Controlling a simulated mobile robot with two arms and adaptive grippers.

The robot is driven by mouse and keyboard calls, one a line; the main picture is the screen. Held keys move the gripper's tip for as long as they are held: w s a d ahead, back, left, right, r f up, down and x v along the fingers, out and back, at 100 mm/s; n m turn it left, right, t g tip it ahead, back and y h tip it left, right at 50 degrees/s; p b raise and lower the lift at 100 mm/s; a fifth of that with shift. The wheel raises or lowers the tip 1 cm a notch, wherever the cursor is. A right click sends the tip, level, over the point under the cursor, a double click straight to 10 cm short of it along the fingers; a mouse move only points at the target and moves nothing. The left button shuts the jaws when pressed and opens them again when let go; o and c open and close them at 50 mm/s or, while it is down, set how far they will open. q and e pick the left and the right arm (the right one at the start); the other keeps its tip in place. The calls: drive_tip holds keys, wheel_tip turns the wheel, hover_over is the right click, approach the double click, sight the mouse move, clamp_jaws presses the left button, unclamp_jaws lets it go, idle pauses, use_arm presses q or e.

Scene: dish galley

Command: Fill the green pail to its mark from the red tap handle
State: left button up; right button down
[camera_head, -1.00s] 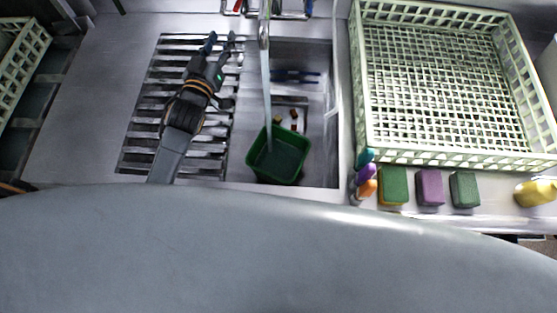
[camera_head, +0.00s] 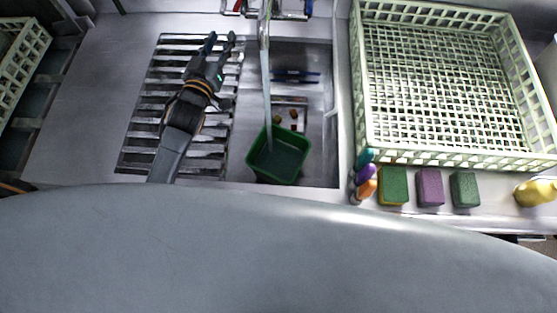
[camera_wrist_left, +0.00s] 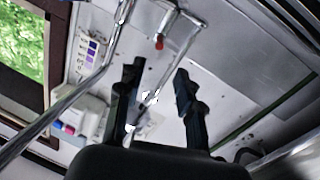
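The green pail (camera_head: 279,156) stands upright in the sink basin in the head view. A pale straight stream (camera_head: 267,95) runs from the metal spout (camera_head: 264,32) down into it. The mark and water level cannot be made out. The red tap handle (camera_head: 238,6) is at the top edge, left of the spout; a red-tipped part (camera_wrist_left: 159,43) shows in the left wrist view. My left gripper (camera_head: 221,41) is over the slatted drainboard, below and left of the red handle. Its fingers (camera_wrist_left: 158,90) are apart and empty. My right gripper is not in view.
A blue handle (camera_head: 308,8) is right of the spout. A pale green crate (camera_head: 362,95) stands right of the sink, with sponges (camera_head: 430,187) and a yellow bottle (camera_head: 536,192) in front. The slatted drainboard (camera_head: 140,140) is left of the basin.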

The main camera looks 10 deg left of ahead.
sight(234, 12)
use_arm(q)
drive_tip(key=w+m, duration=0.4)
drive_tip(key=m, duration=0.8)
drive_tip(key=w+m+b, duration=0.1)
drive_tip(key=w+m, duration=0.3)
drive_tip(key=m, duration=0.8)
drive_tip(key=w+d+m, duration=0.1)
drive_tip(key=w+m, duration=0.3)
drive_tip(key=m, duration=0.8)
drive_tip(key=shift+b, duration=0.3)
